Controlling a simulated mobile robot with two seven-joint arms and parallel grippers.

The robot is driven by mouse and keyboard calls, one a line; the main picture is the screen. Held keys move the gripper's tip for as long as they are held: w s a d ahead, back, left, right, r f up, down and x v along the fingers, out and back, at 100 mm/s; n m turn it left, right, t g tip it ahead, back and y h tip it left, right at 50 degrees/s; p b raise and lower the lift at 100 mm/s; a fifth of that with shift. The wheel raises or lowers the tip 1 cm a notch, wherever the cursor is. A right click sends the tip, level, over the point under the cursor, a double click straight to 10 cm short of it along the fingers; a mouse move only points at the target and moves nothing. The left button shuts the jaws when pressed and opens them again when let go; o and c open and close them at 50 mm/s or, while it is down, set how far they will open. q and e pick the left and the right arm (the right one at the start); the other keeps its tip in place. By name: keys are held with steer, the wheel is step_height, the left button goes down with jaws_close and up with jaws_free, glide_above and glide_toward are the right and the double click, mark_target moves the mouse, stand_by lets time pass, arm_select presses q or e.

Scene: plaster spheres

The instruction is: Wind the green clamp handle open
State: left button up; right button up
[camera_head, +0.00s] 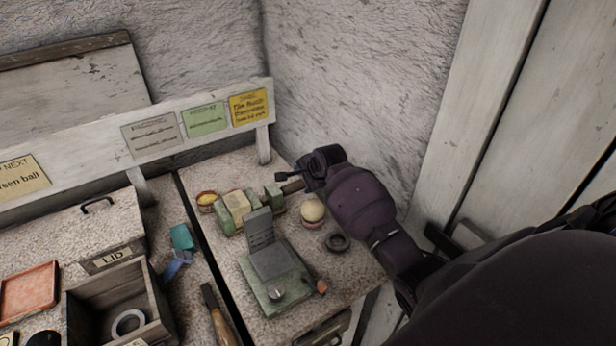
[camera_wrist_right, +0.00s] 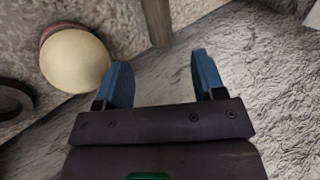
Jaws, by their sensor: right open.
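The green clamp (camera_head: 228,220) stands near the back of the right-hand bench, with a cream block (camera_head: 238,205) between its green jaws. A short tan rod (camera_head: 293,187), which looks like its handle, sticks out at its right end, partly hidden by my right gripper. My right gripper (camera_head: 285,176) is just above and beside that rod; I cannot tell whether it touches. In the right wrist view its two blue fingers (camera_wrist_right: 160,80) are apart with nothing held between them. A brown post or rod (camera_wrist_right: 158,20) shows beyond them. My left gripper is not in view.
A cream ball (camera_head: 312,210) and a dark ring (camera_head: 337,242) lie close under my right arm. A green-based device (camera_head: 275,293) with a grey plate stands in front of the clamp. A rail with cards (camera_head: 150,137) runs behind; a rough wall is beyond.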

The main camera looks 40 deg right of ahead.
steer(key=shift+s+r, duration=0.45)
steer(key=shift+r, duration=0.1)
steer(key=shift+r, duration=0.1)
